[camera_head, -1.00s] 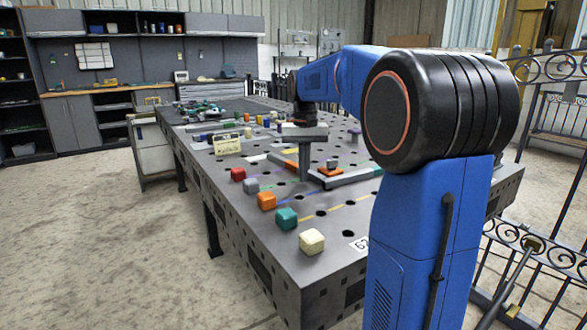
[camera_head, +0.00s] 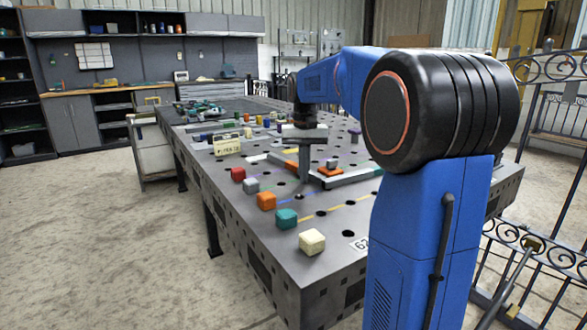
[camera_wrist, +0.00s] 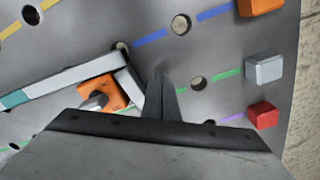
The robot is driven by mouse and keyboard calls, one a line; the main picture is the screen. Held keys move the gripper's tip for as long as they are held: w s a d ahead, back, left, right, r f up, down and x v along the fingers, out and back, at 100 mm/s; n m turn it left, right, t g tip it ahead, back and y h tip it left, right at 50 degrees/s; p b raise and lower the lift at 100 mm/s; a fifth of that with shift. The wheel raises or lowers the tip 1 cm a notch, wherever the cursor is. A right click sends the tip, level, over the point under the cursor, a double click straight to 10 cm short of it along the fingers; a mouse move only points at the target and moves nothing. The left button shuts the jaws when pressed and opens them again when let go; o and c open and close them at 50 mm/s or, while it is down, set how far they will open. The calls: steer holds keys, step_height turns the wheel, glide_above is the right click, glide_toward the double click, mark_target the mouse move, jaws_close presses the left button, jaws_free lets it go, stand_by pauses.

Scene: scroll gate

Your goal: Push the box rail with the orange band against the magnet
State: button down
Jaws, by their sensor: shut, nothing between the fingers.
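An orange block with a grey round knob, which looks like the magnet (camera_head: 331,170), lies on the table; it also shows in the wrist view (camera_wrist: 98,93). The pale end of a second rail (camera_wrist: 128,86) lies between the magnet and my gripper; the rest is hidden under the gripper in the wrist view. My gripper (camera_wrist: 160,88) is shut and empty, pointing down beside this end; contact is unclear. It also shows in the head view (camera_head: 303,181).
Coloured blocks line the table's left edge: red (camera_head: 238,174), grey (camera_head: 251,185), orange (camera_head: 267,200), teal (camera_head: 287,218) and cream (camera_head: 312,241). Dashed coloured lines and round holes mark the steel table (camera_head: 335,225).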

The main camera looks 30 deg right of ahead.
steer(key=shift+d, duration=0.3)
stand_by(0.4)
steer(key=shift+d, duration=0.4)
steer(key=shift+d, duration=0.3)
steer(key=shift+d, duration=0.15)
steer(key=shift+a, duration=1.25)
steer(key=shift+r, duration=0.1)
